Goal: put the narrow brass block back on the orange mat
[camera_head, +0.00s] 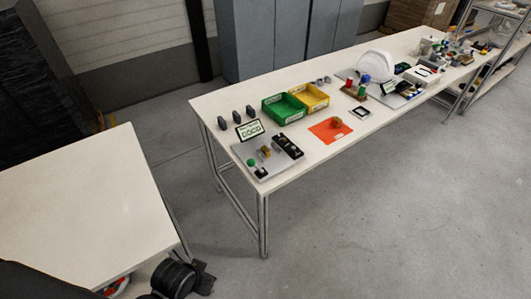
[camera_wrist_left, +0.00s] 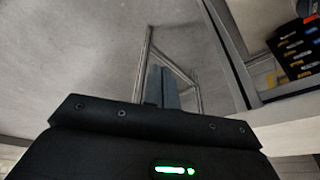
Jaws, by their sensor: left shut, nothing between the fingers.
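The orange mat (camera_head: 322,134) lies flat on the long white table, near its front edge. A small brass-brown block (camera_head: 336,122) stands on the mat. Another small brass-coloured piece (camera_head: 265,152) is on the grey board left of the mat. At this size I cannot tell which is the narrow brass block. My left gripper (camera_head: 204,278) is low at the bottom of the head view, off the table and far from the mat. Its fingers (camera_wrist_left: 163,86) are shut and empty in the left wrist view. My right gripper is not in view.
The grey board (camera_head: 247,157) carries a green knob and a black strip. Green (camera_head: 284,108) and yellow (camera_head: 311,97) bins stand behind the mat. A white helmet shell (camera_head: 376,66) is farther right. A bare white table (camera_head: 80,210) is at left, with open floor between the tables.

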